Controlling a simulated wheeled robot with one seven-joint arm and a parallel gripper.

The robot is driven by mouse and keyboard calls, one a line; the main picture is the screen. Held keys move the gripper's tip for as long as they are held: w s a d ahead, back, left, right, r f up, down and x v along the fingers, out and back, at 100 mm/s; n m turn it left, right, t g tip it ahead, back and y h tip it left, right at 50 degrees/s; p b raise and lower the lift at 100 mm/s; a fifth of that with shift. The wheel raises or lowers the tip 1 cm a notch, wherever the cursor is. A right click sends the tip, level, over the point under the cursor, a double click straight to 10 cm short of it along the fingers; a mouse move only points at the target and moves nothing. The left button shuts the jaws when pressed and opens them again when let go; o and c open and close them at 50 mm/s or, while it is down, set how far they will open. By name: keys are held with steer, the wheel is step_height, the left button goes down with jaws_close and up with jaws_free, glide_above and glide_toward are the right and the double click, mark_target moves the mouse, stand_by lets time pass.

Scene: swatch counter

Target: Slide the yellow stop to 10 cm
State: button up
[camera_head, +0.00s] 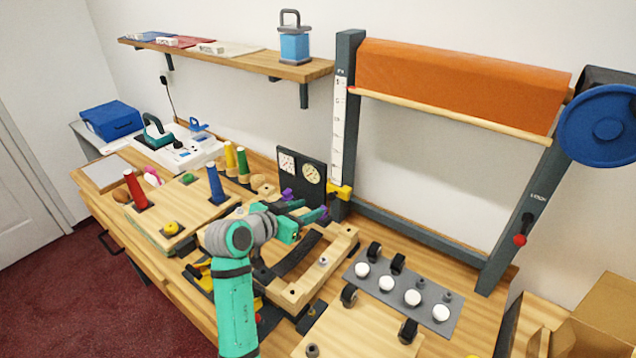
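The yellow stop (341,191) sits near the lower end of the white scale (339,125), which runs up the left dark post of a frame. The numbers on the scale are too small to read surely. My gripper (305,204) has purple fingertips and reaches toward the post from the left. Its fingertips look spread, with nothing seen between them. The right fingertip is close to the stop, a little left of and below it; I cannot tell whether they touch.
An orange roll of cloth (460,85) hangs on the frame, with a blue wheel (600,125) at right. A panel with two dials (302,175) stands just behind my gripper. A wooden clamp frame (305,285) and a grey plate with white knobs (403,295) lie in front.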

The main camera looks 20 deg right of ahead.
mark_target(331, 197)
steer(key=x, duration=1.1)
steer(key=shift+w, duration=0.55)
steer(key=shift+s+a, duration=0.15)
jaws_close()
